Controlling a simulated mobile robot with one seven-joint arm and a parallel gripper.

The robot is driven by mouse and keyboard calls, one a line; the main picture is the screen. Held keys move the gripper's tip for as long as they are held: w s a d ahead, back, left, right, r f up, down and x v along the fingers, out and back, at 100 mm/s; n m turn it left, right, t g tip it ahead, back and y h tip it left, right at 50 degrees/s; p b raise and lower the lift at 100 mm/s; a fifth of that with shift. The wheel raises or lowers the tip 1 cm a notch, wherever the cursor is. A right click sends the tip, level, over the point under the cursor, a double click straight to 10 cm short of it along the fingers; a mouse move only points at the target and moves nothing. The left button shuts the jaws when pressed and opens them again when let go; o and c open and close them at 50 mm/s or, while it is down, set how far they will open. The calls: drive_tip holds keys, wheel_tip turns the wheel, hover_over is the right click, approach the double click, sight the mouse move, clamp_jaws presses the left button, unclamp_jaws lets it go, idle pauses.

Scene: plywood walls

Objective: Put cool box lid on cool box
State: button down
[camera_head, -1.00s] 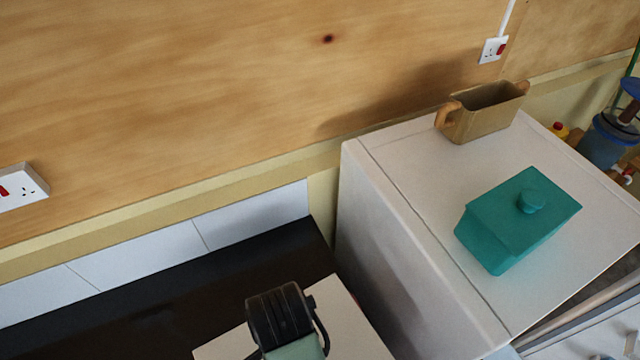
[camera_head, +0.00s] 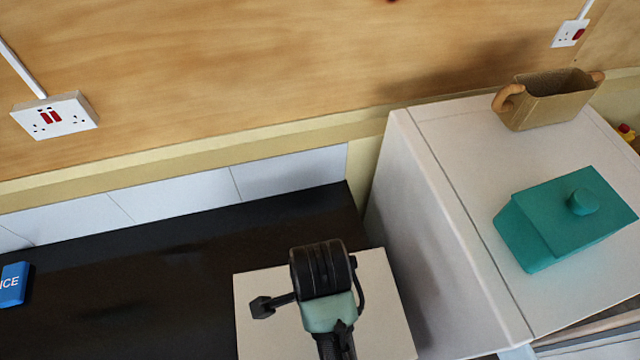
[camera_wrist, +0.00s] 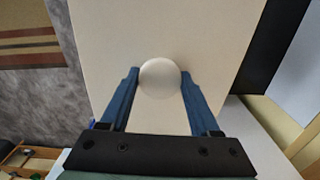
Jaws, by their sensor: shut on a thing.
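The cool box lid (camera_head: 265,335), a flat cream-white panel, shows at the bottom of the head view, partly covered by my arm. In the wrist view the lid (camera_wrist: 160,30) has a round pale knob (camera_wrist: 159,78) between my blue fingers. My gripper (camera_wrist: 160,82) is shut on this knob. In the head view the lid is over or beside the dark worktop's right end; its height above it is unclear. I cannot make out the cool box in either view.
A dark worktop (camera_head: 150,260) runs along the wall, with a blue block marked ICE (camera_head: 13,284) at far left. A white cabinet (camera_head: 470,150) stands right of the lid, carrying a teal lidded box (camera_head: 545,225) and a brown two-handled container (camera_head: 550,105).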

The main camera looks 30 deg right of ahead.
wheel_tip(320, 180, down, 6)
drive_tip(key=b, duration=0.2)
drive_tip(key=shift+f, duration=0.15)
idle(0.6)
drive_tip(key=shift+f, duration=0.3)
idle(0.9)
drive_tip(key=shift+c, duration=0.2)
unclamp_jaws()
